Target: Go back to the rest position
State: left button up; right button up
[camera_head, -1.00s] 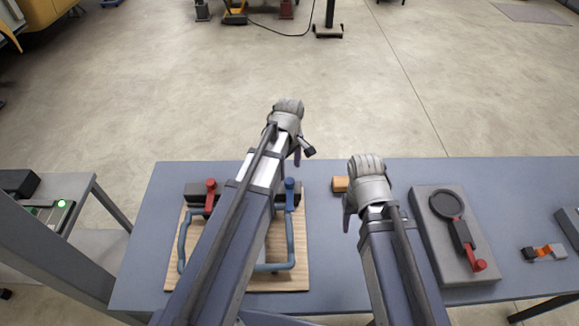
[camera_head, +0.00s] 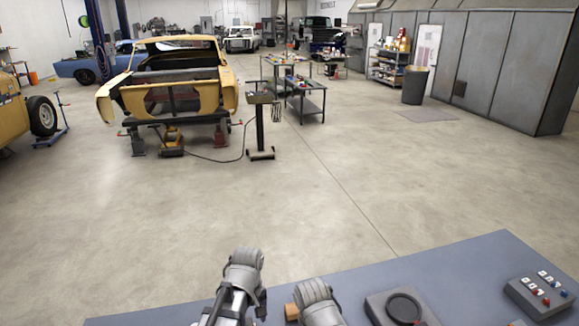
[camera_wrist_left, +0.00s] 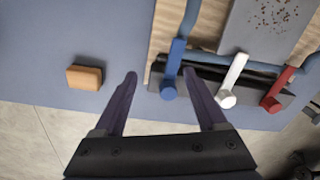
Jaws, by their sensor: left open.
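My left gripper (camera_head: 245,268) is at the bottom of the head view, above the table's far edge. Below the left gripper, the wrist view shows the blue-grey table (camera_wrist_left: 55,45). A dark bar there carries a blue lever (camera_wrist_left: 173,70), a white lever (camera_wrist_left: 233,80) and a red lever (camera_wrist_left: 278,90).
An orange-brown block (camera_wrist_left: 85,77) lies on the table, apart from the left fingers. A grey plate with a black ring (camera_head: 404,307) and a dark button box (camera_head: 541,293) are at the table's right. Open concrete floor (camera_head: 200,215) lies beyond; a yellow car shell (camera_head: 172,85) stands far off.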

pick_arm(q)
jog(key=s+d+f+m+b, duration=0.1)
jog(key=s+d+f+m, duration=0.1)
jog(key=s+d+m, duration=0.3)
jog(key=shift+s+d+m+y, duration=0.3)
jog(key=shift+s+m+y, duration=0.1)
jog(key=shift+s+m, duration=2.1)
